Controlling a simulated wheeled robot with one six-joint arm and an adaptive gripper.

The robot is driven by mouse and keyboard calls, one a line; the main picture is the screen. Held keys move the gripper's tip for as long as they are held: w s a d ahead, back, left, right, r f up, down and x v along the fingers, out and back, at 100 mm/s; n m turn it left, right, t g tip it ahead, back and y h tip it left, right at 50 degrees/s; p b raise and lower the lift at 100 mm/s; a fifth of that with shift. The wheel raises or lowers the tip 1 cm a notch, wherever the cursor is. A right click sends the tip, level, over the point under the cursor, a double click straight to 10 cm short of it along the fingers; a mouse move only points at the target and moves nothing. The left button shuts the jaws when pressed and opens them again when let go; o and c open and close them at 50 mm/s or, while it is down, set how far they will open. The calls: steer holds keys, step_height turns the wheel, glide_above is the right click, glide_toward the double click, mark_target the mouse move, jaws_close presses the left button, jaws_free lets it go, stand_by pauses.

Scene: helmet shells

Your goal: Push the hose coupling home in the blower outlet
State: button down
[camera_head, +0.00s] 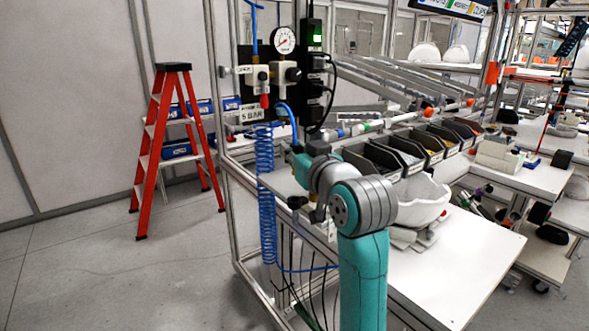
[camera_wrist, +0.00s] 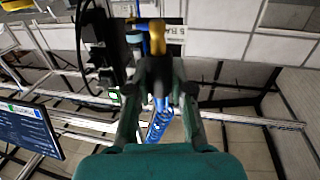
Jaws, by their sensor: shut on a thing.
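In the wrist view, the dark fingertips of my gripper (camera_wrist: 158,68) are closed together. A yellow-orange piece (camera_wrist: 157,38), apparently the hose coupling, stands out past them. In the head view my gripper (camera_head: 298,160) is in front of the air panel, partly hidden by my wrist. A blue hose (camera_head: 290,116) curves down from the panel towards it. The regulator with a red-ringed fitting (camera_head: 264,100) sits above and left of my gripper, near a "5 BAR" label (camera_head: 251,115). I cannot tell which fitting is the blower outlet, or whether the coupling touches it.
A coiled blue hose (camera_head: 265,190) hangs left of my arm; it also shows between my fingers in the wrist view (camera_wrist: 158,125). A gauge (camera_head: 284,40) is above. Black bins (camera_head: 408,148) and a white helmet shell (camera_head: 422,200) are to the right. A red stepladder (camera_head: 165,140) stands left.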

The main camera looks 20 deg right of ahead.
steer(key=shift+r, duration=0.55)
steer(key=shift+d+r, duration=0.1)
steer(key=shift+d, duration=0.15)
steer(key=shift+m+h, duration=0.3)
steer(key=shift+h, duration=0.1)
steer(key=d, duration=0.1)
steer(key=w+d, duration=0.1)
steer(key=d, duration=0.1)
steer(key=w+d+f, duration=0.1)
steer(key=d, duration=0.1)
steer(key=shift+d+f, duration=0.1)
steer(key=shift+d, duration=0.05)
steer(key=shift+f, duration=0.1)
steer(key=shift+f, duration=3.8)
steer(key=c, duration=1)
jaws_free()
steer(key=shift+o, duration=0.2)
